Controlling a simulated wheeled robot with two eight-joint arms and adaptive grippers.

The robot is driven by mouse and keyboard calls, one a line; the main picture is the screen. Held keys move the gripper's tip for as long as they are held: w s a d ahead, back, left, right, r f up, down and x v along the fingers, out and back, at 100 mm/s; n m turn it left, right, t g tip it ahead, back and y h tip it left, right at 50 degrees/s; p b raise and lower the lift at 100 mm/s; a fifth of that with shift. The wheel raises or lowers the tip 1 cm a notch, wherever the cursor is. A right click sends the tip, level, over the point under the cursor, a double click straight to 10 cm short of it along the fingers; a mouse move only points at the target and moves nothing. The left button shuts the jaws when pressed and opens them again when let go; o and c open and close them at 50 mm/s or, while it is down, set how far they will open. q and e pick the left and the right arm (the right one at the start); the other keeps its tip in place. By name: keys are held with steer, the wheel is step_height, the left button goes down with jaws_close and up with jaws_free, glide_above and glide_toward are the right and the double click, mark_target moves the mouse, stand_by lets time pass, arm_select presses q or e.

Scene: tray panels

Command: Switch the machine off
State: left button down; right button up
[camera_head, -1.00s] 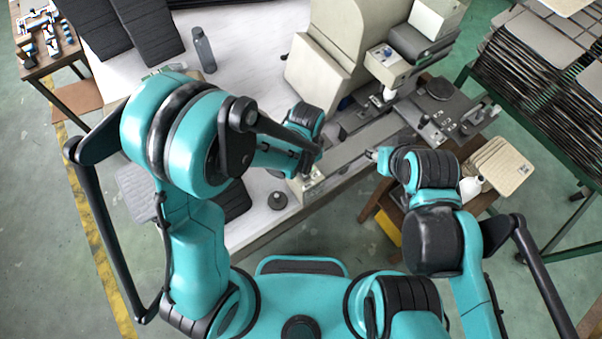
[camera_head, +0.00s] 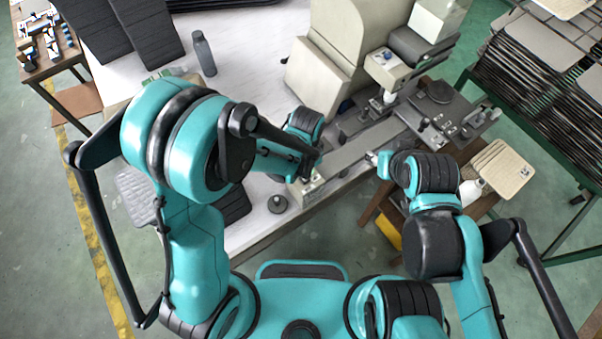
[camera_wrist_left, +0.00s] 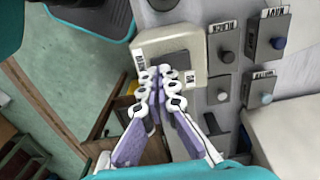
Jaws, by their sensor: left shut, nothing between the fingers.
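The beige machine (camera_head: 325,75) stands on the white table, with a long grey bed running towards its front. At the near end of the bed is a beige box (camera_head: 303,190); in the left wrist view this box (camera_wrist_left: 196,52) has a dark square part on top and white labels. My left gripper (camera_head: 316,166) is over this box. In the left wrist view its fingertips (camera_wrist_left: 159,78) are together and empty, at the box's edge near a label. They hide part of the box; I cannot tell whether they touch it. My right gripper (camera_head: 372,157) is small in view, right of the bed.
Several grey control boxes with knobs (camera_wrist_left: 265,90) sit close beside the beige box. A grey bottle (camera_head: 204,54) and dark panels (camera_head: 140,35) are on the table. A rack of trays (camera_head: 545,70) stands at the right. A wooden stand (camera_head: 400,205) is below my right arm.

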arm_select(q)
steer(key=shift+f+b, duration=0.95)
steer(key=shift+f, duration=0.05)
stand_by(0.8)
steer(key=shift+r, duration=0.15)
steer(key=shift+r+p, duration=2.5)
steer(key=shift+r, duration=0.95)
steer(key=shift+f, duration=0.1)
